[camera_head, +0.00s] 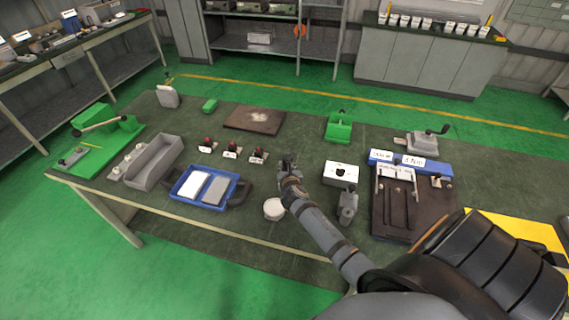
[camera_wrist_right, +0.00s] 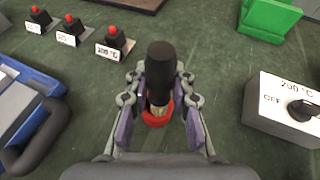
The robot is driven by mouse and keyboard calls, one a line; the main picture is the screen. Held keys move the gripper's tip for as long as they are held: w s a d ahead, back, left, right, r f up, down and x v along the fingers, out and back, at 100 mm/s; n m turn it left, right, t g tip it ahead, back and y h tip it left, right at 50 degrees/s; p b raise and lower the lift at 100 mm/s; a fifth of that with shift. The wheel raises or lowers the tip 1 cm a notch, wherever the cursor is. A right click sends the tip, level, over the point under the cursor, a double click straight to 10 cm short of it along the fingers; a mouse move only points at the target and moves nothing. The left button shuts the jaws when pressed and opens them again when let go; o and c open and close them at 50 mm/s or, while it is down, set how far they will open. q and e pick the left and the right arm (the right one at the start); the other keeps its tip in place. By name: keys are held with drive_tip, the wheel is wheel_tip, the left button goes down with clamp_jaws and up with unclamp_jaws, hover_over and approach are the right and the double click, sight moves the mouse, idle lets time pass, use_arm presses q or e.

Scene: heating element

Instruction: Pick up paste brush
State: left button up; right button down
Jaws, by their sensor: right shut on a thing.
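My right gripper (camera_head: 288,165) is over the middle of the dark green table in the head view. In the right wrist view its fingers (camera_wrist_right: 158,112) are shut on what looks like the paste brush (camera_wrist_right: 160,75), with a black handle, a brass-coloured band and a red part below. The handle points up between the fingers. Its lower end is partly hidden, and I cannot tell whether it touches the table. In the head view the brush is too small to make out. My left gripper is not in view.
A round white-topped jar (camera_head: 273,208) stands just left of my right forearm. A white 200 °C switch box (camera_head: 341,174) is to the right. Several red-topped switches (camera_head: 232,148) and a blue tray (camera_head: 181,189) are to the left. A green block (camera_head: 339,126) stands behind.

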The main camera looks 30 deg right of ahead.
drive_tip(key=s+r+p, duration=0.6)
drive_tip(key=s+r, duration=0.3)
drive_tip(key=s, duration=0.4)
drive_tip(key=shift+d+p, duration=0.35)
drive_tip(key=shift+d, duration=0.05)
drive_tip(key=shift+s, duration=0.1)
